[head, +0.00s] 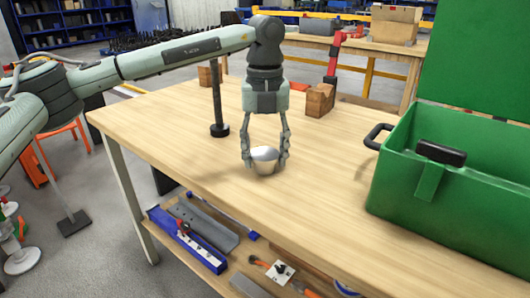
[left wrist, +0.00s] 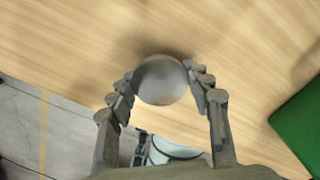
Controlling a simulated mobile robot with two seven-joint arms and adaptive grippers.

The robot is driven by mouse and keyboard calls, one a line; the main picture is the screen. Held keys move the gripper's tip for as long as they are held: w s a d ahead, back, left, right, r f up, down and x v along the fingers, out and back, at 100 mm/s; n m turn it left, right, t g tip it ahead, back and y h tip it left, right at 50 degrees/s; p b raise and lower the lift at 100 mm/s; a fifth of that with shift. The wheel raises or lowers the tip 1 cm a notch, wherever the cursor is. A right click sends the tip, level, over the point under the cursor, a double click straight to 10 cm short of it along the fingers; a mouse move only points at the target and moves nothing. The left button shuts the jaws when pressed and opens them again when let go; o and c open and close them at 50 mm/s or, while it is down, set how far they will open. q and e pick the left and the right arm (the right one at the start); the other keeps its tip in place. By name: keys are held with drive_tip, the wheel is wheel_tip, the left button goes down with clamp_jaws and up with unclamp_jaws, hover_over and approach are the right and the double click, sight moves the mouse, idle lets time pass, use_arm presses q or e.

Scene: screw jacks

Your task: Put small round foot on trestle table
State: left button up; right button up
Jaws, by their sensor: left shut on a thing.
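The small round foot (head: 264,160) is a silvery, rounded metal piece at the trestle table's top, near its front edge. My left gripper (head: 265,155) points down with its fingers on either side of the foot, shut on it. The foot also shows between the fingertips (left wrist: 160,88) in the left wrist view. The trestle table (head: 180,118) has a light wooden top. Whether the foot's underside touches the top is hard to tell. My right gripper is not in view.
A green open box (head: 430,190) with a black handle stands on the table's right side. A dark post on a round base (head: 219,130) and wooden blocks (head: 319,100) stand behind the gripper. A lower shelf (head: 245,268) holds tools. The tabletop around the foot is clear.

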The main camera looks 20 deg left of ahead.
sight(265, 153)
use_arm(q)
drive_tip(key=shift+f, duration=0.15)
drive_tip(key=o, duration=1.3)
wheel_tip(265, 153, up, 12)
drive_tip(key=shift+r, duration=0.2)
